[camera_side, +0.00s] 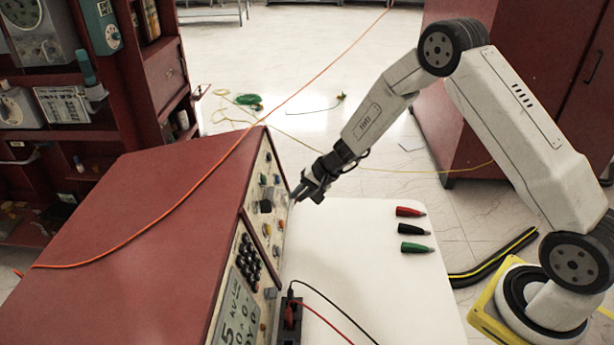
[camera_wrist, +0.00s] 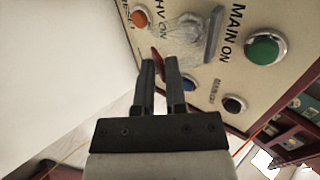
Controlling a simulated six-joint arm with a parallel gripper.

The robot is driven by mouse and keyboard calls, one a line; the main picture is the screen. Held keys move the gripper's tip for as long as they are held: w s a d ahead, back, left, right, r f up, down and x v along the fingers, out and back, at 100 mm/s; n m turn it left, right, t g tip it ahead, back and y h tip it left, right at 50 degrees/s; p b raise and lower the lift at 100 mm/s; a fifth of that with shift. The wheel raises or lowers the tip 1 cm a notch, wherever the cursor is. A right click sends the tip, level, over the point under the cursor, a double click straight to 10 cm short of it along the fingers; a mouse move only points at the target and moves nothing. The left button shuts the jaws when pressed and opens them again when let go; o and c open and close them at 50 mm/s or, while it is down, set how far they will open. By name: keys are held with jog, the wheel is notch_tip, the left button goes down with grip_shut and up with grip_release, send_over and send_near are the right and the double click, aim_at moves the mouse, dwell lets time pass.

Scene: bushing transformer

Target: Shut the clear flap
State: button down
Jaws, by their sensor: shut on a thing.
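The clear flap (camera_wrist: 190,38) shows in the wrist view as a see-through cover on the panel at HV ON, with a grey strip at its right side. I cannot tell its exact angle. My gripper (camera_wrist: 160,60) has its fingertips at the flap's lower left edge. It also shows in the side view (camera_side: 296,196), against the console's front panel. The jaws are shut on a small red part (camera_wrist: 156,52) beside the flap. Whether the fingertips also touch the flap is unclear. In the side view the flap is too small to make out.
In the wrist view a green MAIN ON button (camera_wrist: 263,51) lies right and an orange button (camera_wrist: 139,18) left. The red console (camera_side: 130,205) stands left of the white table (camera_side: 350,240). Red, black and green pointed plugs (camera_side: 415,229) lie right on the table.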

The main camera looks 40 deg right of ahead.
notch_tip(320, 180, down, 6)
jog(key=w+a+t+y, duration=0.2)
jog(key=t+y, duration=0.6)
jog(key=shift+w+a+f+t+y, duration=0.15)
jog(key=shift+a+f+t+y, duration=0.05)
jog(key=shift+t+y, duration=0.2)
dwell(0.5)
jog(key=shift+a, duration=0.15)
jog(key=c, duration=0.7)
grip_release()
jog(key=shift+w, duration=0.1)
jog(key=shift+d, duration=0.2)
jog(key=shift+v, duration=3.8)
jog(key=shift+a, duration=0.1)
